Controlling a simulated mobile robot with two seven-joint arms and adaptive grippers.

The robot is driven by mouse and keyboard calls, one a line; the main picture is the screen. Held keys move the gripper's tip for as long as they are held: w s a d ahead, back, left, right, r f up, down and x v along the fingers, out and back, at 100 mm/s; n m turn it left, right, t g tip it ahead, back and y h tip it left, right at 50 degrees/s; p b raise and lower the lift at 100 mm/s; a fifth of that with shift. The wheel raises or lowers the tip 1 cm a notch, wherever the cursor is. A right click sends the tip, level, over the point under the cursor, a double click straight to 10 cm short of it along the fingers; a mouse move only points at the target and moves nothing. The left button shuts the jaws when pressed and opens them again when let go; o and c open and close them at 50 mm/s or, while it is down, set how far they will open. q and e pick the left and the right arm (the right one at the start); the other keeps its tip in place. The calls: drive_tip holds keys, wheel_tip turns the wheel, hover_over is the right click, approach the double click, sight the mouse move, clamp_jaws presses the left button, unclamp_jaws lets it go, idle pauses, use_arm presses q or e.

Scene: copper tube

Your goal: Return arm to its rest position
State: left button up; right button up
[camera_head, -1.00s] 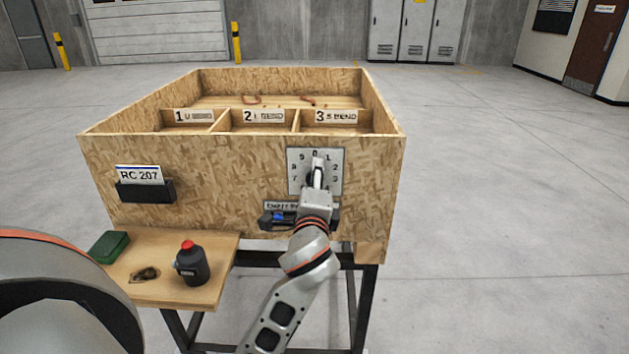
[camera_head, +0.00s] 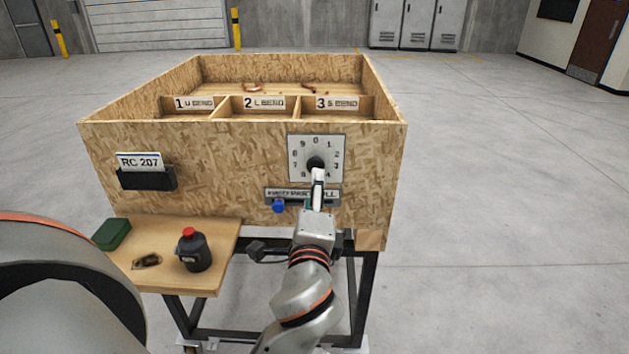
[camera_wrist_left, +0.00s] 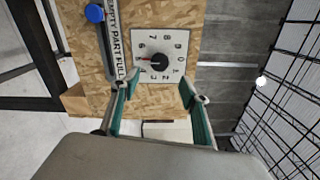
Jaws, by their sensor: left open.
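My left gripper (camera_head: 317,178) is just in front of the numbered dial plate (camera_head: 329,147) on the wooden box's front. In the head view it overlaps the lower part of the dark dial knob (camera_head: 315,163). The left wrist view shows the gripper's two green-lined fingers (camera_wrist_left: 160,102) spread apart with nothing between them. There the whole dial (camera_wrist_left: 157,55) shows beyond the fingertips, with a gap, and its knob has a red mark. The digit it points to is too small to tell. My right gripper is out of view.
Below the dial are a sign strip (camera_head: 289,193) and a blue knob (camera_head: 279,206). The box (camera_head: 230,165) has three labelled compartments. A side shelf (camera_head: 207,274) holds a green case (camera_head: 111,234) and a red-capped bottle (camera_head: 193,249). The floor to the right (camera_head: 500,220) is clear.

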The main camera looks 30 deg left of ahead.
use_arm(q)
drive_tip(key=shift+v, duration=0.8)
drive_tip(key=s+d+f+n+g+h, duration=0.1)
drive_tip(key=d+f+h, duration=0.3)
drive_tip(key=f, duration=0.8)
drive_tip(key=s+d+f+n+g+h, duration=0.1)
drive_tip(key=d+f+h, duration=0.3)
drive_tip(key=f, duration=0.9)
drive_tip(key=s+f+n+g+h, duration=0.1)
drive_tip(key=s+f+n, duration=0.3)
drive_tip(key=f, duration=0.5)
drive_tip(key=s+f+n+g+h, duration=0.2)
drive_tip(key=s+f+n, duration=0.2)
drive_tip(key=s+f, duration=0.5)
drive_tip(key=shift+d, duration=0.3)
